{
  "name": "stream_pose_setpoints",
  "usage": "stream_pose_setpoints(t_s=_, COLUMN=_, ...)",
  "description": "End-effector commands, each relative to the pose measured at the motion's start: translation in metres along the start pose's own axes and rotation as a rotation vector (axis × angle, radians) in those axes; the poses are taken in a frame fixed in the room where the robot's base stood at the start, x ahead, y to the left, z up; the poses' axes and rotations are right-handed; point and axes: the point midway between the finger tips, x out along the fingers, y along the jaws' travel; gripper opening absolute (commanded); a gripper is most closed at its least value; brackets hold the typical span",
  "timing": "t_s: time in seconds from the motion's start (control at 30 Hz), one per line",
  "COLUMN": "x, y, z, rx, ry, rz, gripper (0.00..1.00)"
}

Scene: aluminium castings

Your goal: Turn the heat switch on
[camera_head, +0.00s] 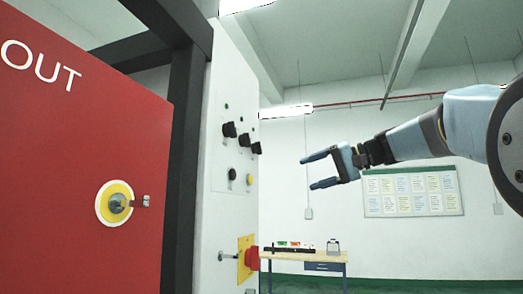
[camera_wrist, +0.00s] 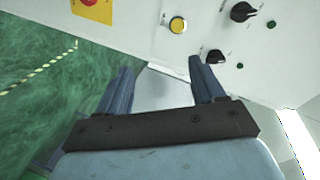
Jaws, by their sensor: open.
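The white control panel (camera_head: 228,160) at centre left carries several black rotary knobs, including a left upper one (camera_head: 229,129) and a right one (camera_head: 256,147). A small black switch (camera_head: 232,174) and a yellow button (camera_head: 249,179) sit lower. No readable label shows which is the heat switch. In the wrist view, two black knobs, one upper (camera_wrist: 243,11) and one lower (camera_wrist: 215,57), and the yellow button (camera_wrist: 177,25) lie beyond the fingertips. My gripper (camera_head: 308,173) is open and empty, right of the panel and apart from it; its fingers also show in the wrist view (camera_wrist: 160,65).
A red emergency button (camera_head: 252,258) on a yellow plate is low on the panel. A red door marked OUT (camera_head: 80,130) with a yellow lock disc (camera_head: 115,203) stands left. A workbench (camera_head: 300,256) and notice board (camera_head: 412,191) are at the back. Green floor (camera_wrist: 45,100) lies below.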

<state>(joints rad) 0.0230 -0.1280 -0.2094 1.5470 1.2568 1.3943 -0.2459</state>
Motion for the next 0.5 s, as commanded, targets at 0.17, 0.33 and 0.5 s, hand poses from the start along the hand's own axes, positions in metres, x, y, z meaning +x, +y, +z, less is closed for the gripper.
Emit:
stream_pose_setpoints(t_s=0.17, x=-0.004, y=-0.039, z=-0.050, rx=-0.052, ry=0.016, rz=-0.178, gripper=0.68)
stream_pose_setpoints(t_s=0.33, x=-0.007, y=-0.057, z=-0.068, rx=-0.083, ry=0.021, rz=-0.260, gripper=0.68)
stream_pose_setpoints(t_s=0.5, x=0.002, y=-0.064, z=-0.071, rx=-0.089, ry=0.020, rz=-0.277, gripper=0.68)
